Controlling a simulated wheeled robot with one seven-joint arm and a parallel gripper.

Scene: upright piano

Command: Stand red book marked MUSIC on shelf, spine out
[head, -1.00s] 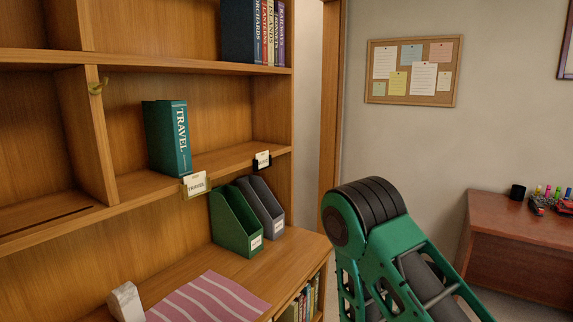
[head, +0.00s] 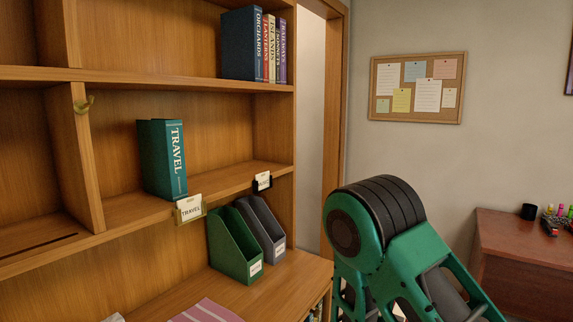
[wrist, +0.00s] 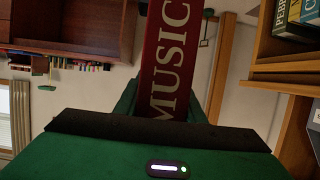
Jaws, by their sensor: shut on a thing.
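The red book marked MUSIC (wrist: 168,62) is in the wrist view, its white-lettered spine facing the camera. My gripper (wrist: 165,105) is shut on it; its far end runs out of the top of the frame. The book and gripper do not show in the head view. The middle shelf (head: 232,174) holds a teal TRAVEL book (head: 162,158) standing upright, spine out. A TRAVEL label (head: 189,209) is clipped to the shelf edge below it. A second, dark-clipped label (head: 262,181) sits farther right; its text is unreadable. The shelf between TRAVEL and the right side panel is bare.
Several upright books (head: 254,45) fill the right of the upper shelf. Green (head: 235,243) and grey (head: 262,228) file holders stand on the counter below, near a striped pink cloth (head: 207,311). A desk (head: 520,255) stands right.

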